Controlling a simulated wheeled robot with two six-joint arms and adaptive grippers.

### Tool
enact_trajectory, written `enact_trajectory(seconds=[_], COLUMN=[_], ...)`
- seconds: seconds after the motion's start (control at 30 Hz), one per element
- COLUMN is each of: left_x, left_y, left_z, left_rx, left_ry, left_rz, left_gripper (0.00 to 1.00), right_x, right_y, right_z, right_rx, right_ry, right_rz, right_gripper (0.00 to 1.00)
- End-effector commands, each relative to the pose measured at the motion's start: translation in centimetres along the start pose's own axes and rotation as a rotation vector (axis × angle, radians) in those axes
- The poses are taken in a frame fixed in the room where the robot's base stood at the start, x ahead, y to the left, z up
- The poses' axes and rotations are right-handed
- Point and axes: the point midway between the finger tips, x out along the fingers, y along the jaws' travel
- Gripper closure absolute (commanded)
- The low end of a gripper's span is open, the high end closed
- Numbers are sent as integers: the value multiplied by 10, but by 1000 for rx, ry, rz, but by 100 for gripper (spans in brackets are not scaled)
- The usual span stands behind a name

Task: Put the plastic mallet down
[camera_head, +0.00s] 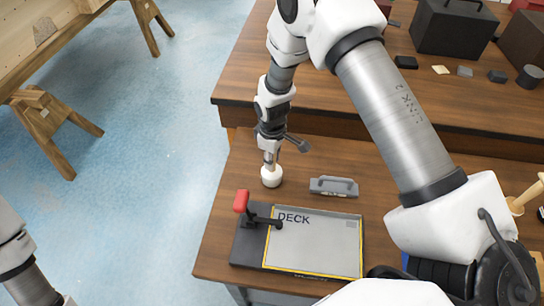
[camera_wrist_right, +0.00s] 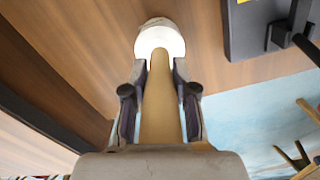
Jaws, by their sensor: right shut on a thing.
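The plastic mallet has a white head (camera_head: 271,176) and a tan handle (camera_wrist_right: 160,105). My right gripper (camera_head: 270,150) is shut on the handle, with the head pointing down at the left part of the near wooden table (camera_head: 222,240). In the right wrist view the fingers (camera_wrist_right: 160,95) lie on both sides of the handle and the white head sticks out beyond them. I cannot tell whether the head touches the tabletop. Part of my left arm shows at the lower left, but its gripper is out of view.
A board marked DECK (camera_head: 315,240) with a red-handled clamp (camera_head: 241,201) lies in front of the mallet. A grey handle-shaped part (camera_head: 334,186) lies to its right. A black box (camera_head: 453,27) and small blocks sit on the raised back table (camera_head: 330,100).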

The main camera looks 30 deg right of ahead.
Motion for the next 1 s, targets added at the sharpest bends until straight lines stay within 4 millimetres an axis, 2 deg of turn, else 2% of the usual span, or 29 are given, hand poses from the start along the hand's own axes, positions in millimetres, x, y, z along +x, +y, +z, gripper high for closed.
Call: enact_trajectory(seconds=[0.2, 0.23, 0.27, 0.3, 0.53, 0.67, 0.77, 1.0], left_x=[4, 3, 2, 2, 2, 1, 9, 28], left_y=[0, 0, 0, 0, 0, 0, 0, 0], left_z=[0, 0, 0, 0, 0, 0, 0, 0], left_rx=[0, 0, 0, 0, 0, 0, 0, 0], left_ry=[-1, -1, -1, -1, -1, 0, 0, -1], left_rz=[0, 0, 0, 0, 0, 0, 0, 0], left_gripper=[62, 62, 62, 62, 62, 62, 62, 62], right_x=[5, 4, 4, 4, 3, -3, -17, -79], right_y=[0, 0, 0, 0, 0, 0, 1, 1], right_z=[0, 0, 0, 0, 0, 0, -1, -1], right_rx=[0, 0, 0, 0, 0, 0, 0, 0], right_ry=[0, 0, 0, 0, 0, 1, 4, 5], right_rz=[0, 0, 0, 0, 0, 1, 3, 4], right_gripper=[100, 62, 52, 48, 48, 48, 48, 48])
